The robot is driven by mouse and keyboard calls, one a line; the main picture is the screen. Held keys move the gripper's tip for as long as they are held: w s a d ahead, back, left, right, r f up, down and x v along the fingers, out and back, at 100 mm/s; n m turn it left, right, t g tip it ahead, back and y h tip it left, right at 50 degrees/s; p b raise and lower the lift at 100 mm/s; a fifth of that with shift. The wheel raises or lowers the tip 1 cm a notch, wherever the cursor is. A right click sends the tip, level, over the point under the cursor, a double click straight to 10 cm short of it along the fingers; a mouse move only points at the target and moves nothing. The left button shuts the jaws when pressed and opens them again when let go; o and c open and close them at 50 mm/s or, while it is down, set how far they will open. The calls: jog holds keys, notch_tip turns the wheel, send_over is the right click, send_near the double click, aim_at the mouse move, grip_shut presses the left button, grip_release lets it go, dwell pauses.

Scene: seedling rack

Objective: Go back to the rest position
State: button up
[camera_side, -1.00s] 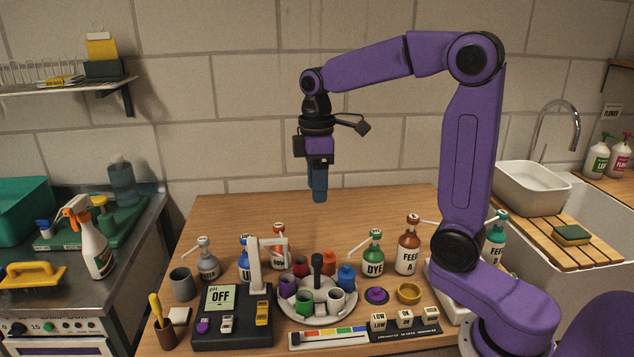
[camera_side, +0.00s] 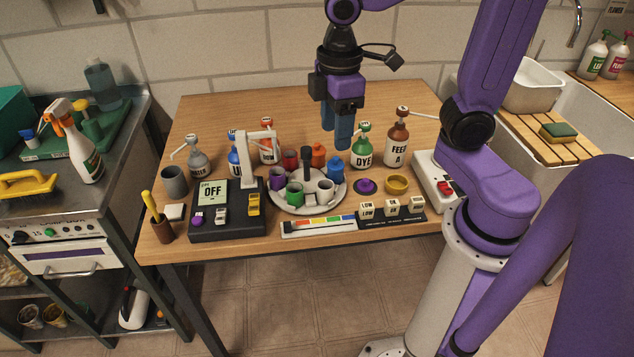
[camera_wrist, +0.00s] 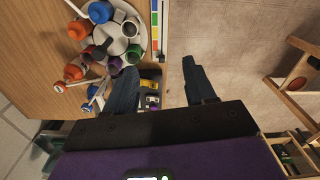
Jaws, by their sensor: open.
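My gripper (camera_side: 336,134) hangs pointing down above the back middle of the wooden table (camera_side: 215,108), to the right of the orange-capped bottle and near the green-labelled DYE bottle (camera_side: 363,152). It is open and empty. In the wrist view its two blue fingers stand apart (camera_wrist: 163,90), with floor and the table edge between and beyond them. The round tray (camera_side: 287,202) with several coloured cups stands on the table in front of my gripper. It also shows in the wrist view (camera_wrist: 118,30).
A black meter reading OFF (camera_side: 240,225) with a white arm stands at the front left. The FEED A bottle (camera_side: 397,146) is right of my gripper. A colour strip (camera_side: 318,228) and small labelled blocks (camera_side: 391,208) line the front edge. The table's back left is clear.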

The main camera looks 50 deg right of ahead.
jog(key=s+f+n, duration=0.1)
jog(key=s+f, duration=0.2)
jog(key=s, duration=1)
jog(key=shift+d+f, duration=0.35)
jog(key=shift+d, duration=0.1)
